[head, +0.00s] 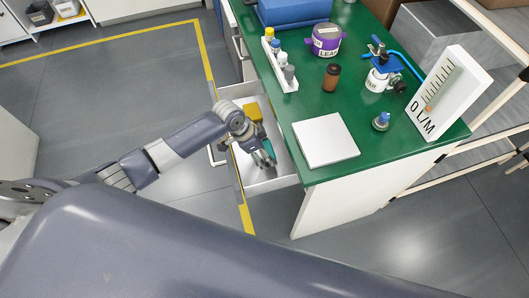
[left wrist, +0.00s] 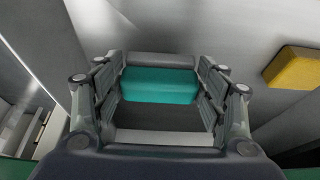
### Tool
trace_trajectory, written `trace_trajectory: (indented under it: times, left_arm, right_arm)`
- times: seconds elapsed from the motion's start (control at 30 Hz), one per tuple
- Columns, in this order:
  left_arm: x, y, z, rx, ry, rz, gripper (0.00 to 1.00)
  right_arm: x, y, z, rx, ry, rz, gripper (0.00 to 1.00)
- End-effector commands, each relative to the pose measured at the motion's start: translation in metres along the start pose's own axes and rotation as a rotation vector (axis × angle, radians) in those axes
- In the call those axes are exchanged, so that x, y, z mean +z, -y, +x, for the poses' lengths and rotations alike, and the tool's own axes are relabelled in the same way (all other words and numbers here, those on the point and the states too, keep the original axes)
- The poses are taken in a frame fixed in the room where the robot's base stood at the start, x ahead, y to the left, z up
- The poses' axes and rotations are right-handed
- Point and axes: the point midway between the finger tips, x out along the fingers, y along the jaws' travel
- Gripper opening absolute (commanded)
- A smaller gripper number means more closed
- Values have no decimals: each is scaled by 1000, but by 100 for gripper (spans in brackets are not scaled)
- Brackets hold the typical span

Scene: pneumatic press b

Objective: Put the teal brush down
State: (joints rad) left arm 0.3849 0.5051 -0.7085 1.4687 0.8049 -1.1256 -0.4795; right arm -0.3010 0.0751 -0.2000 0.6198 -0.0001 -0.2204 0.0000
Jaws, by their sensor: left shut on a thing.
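The teal brush (left wrist: 158,85) sits between the fingers of my left gripper (left wrist: 160,100), which is shut on it. In the head view my left gripper (head: 264,157) reaches down into an open white drawer (head: 284,183), and only a small teal part of the brush (head: 268,146) shows beside the fingers. I cannot tell whether the brush touches the drawer floor. A yellow block (head: 253,112) lies at the far end of the drawer, apart from the brush; it also shows in the left wrist view (left wrist: 295,68). My right gripper is not in view.
The drawer hangs out of a bench with a green top (head: 300,105). On the top are a white square plate (head: 325,140), a white rack of small bottles (head: 281,65), a brown jar (head: 331,77), a purple roll (head: 326,40) and a flow gauge board (head: 447,92).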

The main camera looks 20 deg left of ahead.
Motion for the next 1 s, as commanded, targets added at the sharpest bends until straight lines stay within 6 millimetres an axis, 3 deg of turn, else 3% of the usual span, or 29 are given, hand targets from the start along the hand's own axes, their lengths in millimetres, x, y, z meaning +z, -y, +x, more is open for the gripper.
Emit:
trace_trajectory:
  times: [0.17, 0.57, 0.6, 0.67, 1.0]
  left_arm:
    - [8, -1, 21, 2, 1, -2, 31]
    - [11, 0, 26, 1, 0, -1, 31]
    - [10, 0, 25, 0, 0, -1, 73]
    - [10, 0, 25, 0, 0, -1, 86]
    - [10, 0, 25, 1, 0, -1, 86]
  right_arm:
    - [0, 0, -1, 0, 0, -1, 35]
    - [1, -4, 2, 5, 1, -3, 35]
    - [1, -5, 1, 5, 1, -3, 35]
    - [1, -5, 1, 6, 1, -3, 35]
    - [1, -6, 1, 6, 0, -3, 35]
